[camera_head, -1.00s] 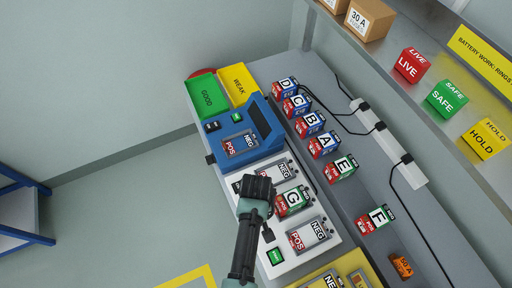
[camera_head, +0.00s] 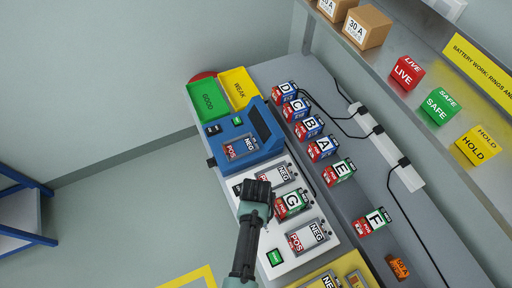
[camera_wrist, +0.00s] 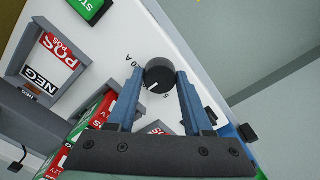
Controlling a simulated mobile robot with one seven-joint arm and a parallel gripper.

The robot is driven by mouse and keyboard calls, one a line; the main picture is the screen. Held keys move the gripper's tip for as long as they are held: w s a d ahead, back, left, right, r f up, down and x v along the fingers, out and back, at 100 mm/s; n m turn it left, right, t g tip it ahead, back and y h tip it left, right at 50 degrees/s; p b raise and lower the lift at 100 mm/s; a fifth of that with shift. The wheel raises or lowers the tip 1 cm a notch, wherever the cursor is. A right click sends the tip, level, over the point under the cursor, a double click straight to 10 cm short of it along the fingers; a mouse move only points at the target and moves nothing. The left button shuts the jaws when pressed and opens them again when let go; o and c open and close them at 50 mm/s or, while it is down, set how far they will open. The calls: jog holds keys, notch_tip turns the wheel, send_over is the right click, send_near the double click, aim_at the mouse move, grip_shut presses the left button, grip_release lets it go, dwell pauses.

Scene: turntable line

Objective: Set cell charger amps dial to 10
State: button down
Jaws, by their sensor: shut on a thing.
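The cell charger is the white unit (camera_head: 277,227) on the bench in the head view, and its white panel (camera_wrist: 112,68) fills much of the wrist view. Its amps dial is a round black knob (camera_wrist: 158,70) with a white pointer line on its face. A marking ending in "0 A" and another that looks like "5" are printed beside it. My gripper (camera_wrist: 160,80) is shut on the dial, one blue finger on each side. In the head view my gripper (camera_head: 256,190) is over the charger's left side and hides the dial.
Cell G (camera_head: 291,204) sits in the charger close to my gripper. A blue tester (camera_head: 258,150) stands behind, with green (camera_head: 207,98) and yellow (camera_head: 240,88) bins beyond. Several lettered cells line the bench to the right. A green start button (camera_head: 275,257) is at the charger's front.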

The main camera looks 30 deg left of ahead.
jog(key=shift+w, duration=0.1)
dwell(0.3)
jog(key=shift+c, duration=1.5)
grip_release()
notch_tip(320, 180, up, 13)
jog(key=shift+b, duration=0.4)
